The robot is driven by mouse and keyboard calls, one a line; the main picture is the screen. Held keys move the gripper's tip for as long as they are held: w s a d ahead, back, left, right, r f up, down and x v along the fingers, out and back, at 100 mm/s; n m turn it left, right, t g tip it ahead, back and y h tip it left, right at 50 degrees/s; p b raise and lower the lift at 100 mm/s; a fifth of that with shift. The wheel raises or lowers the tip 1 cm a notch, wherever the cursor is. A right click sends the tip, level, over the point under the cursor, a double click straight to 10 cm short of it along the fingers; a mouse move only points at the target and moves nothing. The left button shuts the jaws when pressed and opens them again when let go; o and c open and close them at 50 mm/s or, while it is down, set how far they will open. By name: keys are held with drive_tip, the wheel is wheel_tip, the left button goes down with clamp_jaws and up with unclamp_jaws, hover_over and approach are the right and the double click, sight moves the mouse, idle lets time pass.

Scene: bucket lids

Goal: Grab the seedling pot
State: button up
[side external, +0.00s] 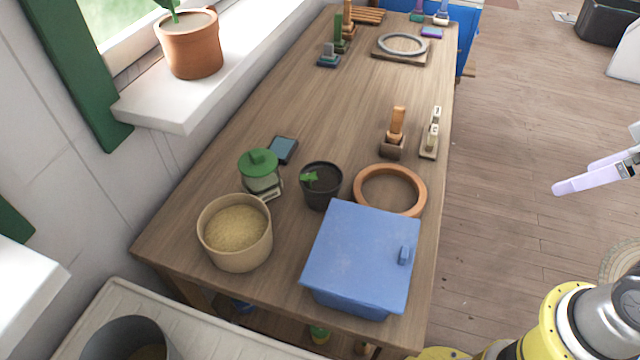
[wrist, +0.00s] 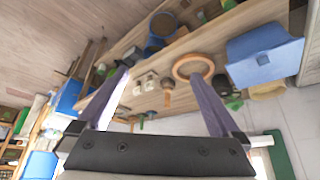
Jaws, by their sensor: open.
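The seedling pot (side external: 322,192) is a small black pot with dark soil and a green sprout. It stands upright on the wooden table, behind the blue box and left of the terracotta ring. In the wrist view the dark pot (wrist: 222,86) shows small beside the right finger, with green leaves by it. My gripper (side external: 577,177) is at the right edge of the side view, out over the floor and well apart from the pot. In the wrist view my gripper (wrist: 160,76) has its two fingers spread with nothing between them.
A blue box (side external: 362,255), a terracotta ring (side external: 417,205), a tan tub of grain (side external: 236,240) and a green-lidded jar (side external: 262,180) surround the pot. A wooden block tool (side external: 394,140) stands farther back. The middle of the table (side external: 330,110) is clear.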

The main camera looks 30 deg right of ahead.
drive_tip(key=w+a+r+m, duration=0.1)
drive_tip(key=w+r+m, duration=0.6)
drive_tip(key=r, duration=0.2)
drive_tip(key=m+g, duration=0.1)
drive_tip(key=g, duration=0.5)
hover_over(321, 188)
wheel_tip(321, 188, down, 15)
wheel_tip(321, 188, down, 13)
drive_tip(key=shift+r, duration=0.15)
